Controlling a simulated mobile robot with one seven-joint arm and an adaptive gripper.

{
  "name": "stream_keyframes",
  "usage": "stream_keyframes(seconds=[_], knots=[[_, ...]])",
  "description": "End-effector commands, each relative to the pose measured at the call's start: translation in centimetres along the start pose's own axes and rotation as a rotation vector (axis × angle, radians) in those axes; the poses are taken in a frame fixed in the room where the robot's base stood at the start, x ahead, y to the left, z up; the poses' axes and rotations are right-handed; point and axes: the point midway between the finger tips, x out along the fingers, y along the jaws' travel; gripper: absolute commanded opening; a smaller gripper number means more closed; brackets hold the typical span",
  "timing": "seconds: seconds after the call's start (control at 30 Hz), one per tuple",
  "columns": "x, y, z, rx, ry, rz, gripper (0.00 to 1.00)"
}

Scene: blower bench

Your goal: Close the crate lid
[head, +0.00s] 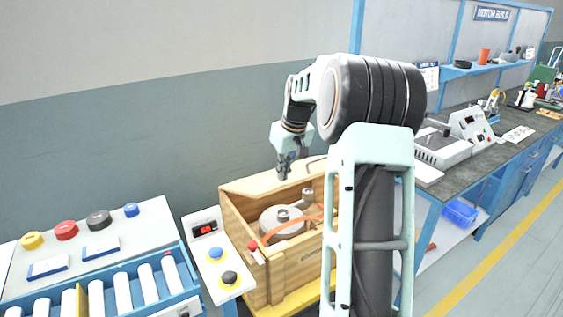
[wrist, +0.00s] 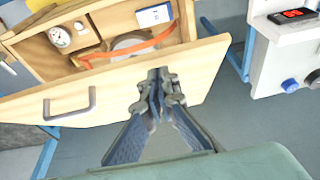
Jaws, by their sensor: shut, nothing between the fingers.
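The wooden crate (head: 285,277) stands open, with a grey metal part (head: 283,219) and an orange strap inside. Its pale wood lid (head: 252,184) is raised at the far side, tilted. In the wrist view the lid (wrist: 120,95) shows a broad face with a grey handle (wrist: 70,104) at the left, and the open crate (wrist: 25,48) lies beyond its edge. My gripper (head: 284,176) is shut and empty, pointing down by the lid. In the wrist view my gripper (wrist: 158,76) overlaps the lid's face, right of the handle; I cannot tell whether they touch.
A control box with a red display (head: 205,228) and buttons stands left of the crate. Further left is a blue rack (head: 180,300) of white cylinders. A workbench (head: 455,180) with instruments stands at the right. Bare wall rises behind the crate.

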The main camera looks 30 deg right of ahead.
Motion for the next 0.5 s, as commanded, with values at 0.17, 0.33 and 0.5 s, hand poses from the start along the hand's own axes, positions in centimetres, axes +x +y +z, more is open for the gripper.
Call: stream_keyframes(seconds=[0.17, 0.33, 0.5], knots=[[0.54, -0.03, 0.54, 0.000, 0.000, 0.000, 0.00], [0.56, -0.03, 0.56, 0.000, 0.000, 0.000, 0.00], [0.58, -0.03, 0.58, 0.000, 0.000, 0.000, 0.00]])
